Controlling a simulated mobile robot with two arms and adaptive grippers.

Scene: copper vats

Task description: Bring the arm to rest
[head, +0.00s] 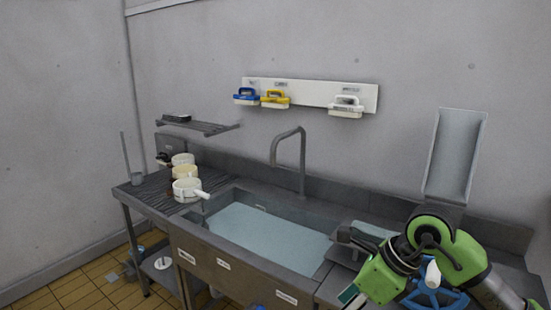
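My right arm (459,249), green and black with a grey link, comes in from the lower right and is bent over the right end of the sink unit. A dark part at its left end looks like my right gripper (353,238), over the right edge of the basin. Its fingers are too small and dark to tell open from shut, and I see nothing clearly held. My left arm and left gripper are out of view.
A steel sink (290,276) with water and a tap (303,165) fills the middle. White-handled pots (187,190) stand on the left drainboard. Brushes (275,99) hang on a wall rack. A blue object (434,296) is beside my arm. Tiled floor lies at left.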

